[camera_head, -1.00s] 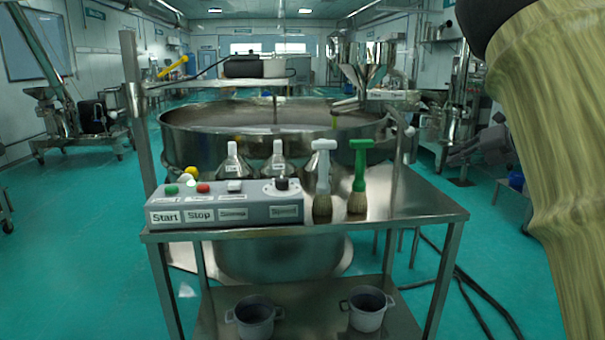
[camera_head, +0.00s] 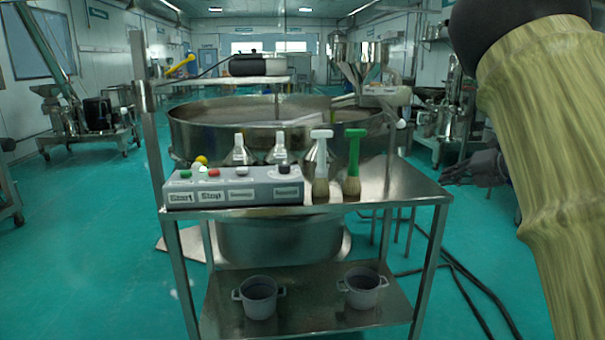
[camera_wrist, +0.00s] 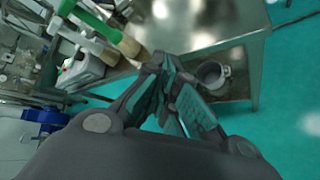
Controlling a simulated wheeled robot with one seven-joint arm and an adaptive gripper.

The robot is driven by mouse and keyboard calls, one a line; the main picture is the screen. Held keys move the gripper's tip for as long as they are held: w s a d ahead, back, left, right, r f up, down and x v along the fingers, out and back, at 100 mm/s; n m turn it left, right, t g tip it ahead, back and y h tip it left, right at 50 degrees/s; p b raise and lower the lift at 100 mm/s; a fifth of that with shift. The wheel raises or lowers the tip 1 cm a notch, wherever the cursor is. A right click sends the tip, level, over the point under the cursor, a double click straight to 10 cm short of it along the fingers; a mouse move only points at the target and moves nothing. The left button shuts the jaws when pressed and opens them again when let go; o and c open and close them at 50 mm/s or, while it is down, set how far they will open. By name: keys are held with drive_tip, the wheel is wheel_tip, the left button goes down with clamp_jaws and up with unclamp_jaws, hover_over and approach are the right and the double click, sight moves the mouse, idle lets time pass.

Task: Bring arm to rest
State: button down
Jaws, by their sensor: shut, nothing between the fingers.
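My gripper (camera_head: 452,176) is at the right in the head view, in the air beyond the right end of the steel table. It is shut and empty. In the wrist view its dark, linked fingers (camera_wrist: 163,72) come together near the picture's middle, touching nothing that I can see. My pale, wood-textured arm sleeve fills the right side of the head view and hides part of the room.
The steel table (camera_head: 405,186) holds a control box (camera_head: 234,188), a white-handled brush (camera_head: 321,165) and a green-handled brush (camera_head: 353,163). Two pots (camera_head: 259,297) (camera_head: 362,287) stand on its lower shelf. A round sieve (camera_head: 215,125) stands behind. Cables lie on the floor at right.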

drive_tip(key=s+a+f+m+h, duration=0.15)
drive_tip(key=f+m, duration=0.25)
drive_tip(key=f, duration=0.6)
drive_tip(key=s+a+f+m, duration=0.2)
drive_tip(key=f+m, duration=0.2)
drive_tip(key=f, duration=0.5)
drive_tip(key=s+a+f+m+h, duration=0.15)
drive_tip(key=f+m, duration=0.25)
drive_tip(key=f, duration=0.6)
drive_tip(key=s+a+f+m+g+h, duration=0.15)
drive_tip(key=s+f+m, duration=0.25)
drive_tip(key=s+f, duration=0.45)
drive_tip(key=s+a+f+m+g+h, duration=0.15)
drive_tip(key=s+f+m, duration=0.35)
drive_tip(key=f, duration=0.6)
drive_tip(key=s+a+f+m+g, duration=0.1)
drive_tip(key=s+a+f+m, duration=0.15)
drive_tip(key=s+f, duration=0.45)
drive_tip(key=s+a+f+m+g, duration=0.1)
drive_tip(key=s+a+f+m, duration=0.15)
drive_tip(key=s, duration=0.75)
drive_tip(key=s+a+f+m+g+h, duration=0.1)
drive_tip(key=s+a+m+g, duration=0.15)
drive_tip(key=s, duration=0.85)
drive_tip(key=s+a+f+m+g, duration=0.2)
drive_tip(key=s+m+g, duration=0.1)
drive_tip(key=s, duration=0.8)
wheel_tip(320, 180, up, 13)
drive_tip(key=p, duration=1.3)
drive_tip(key=shift+w, duration=0.3)
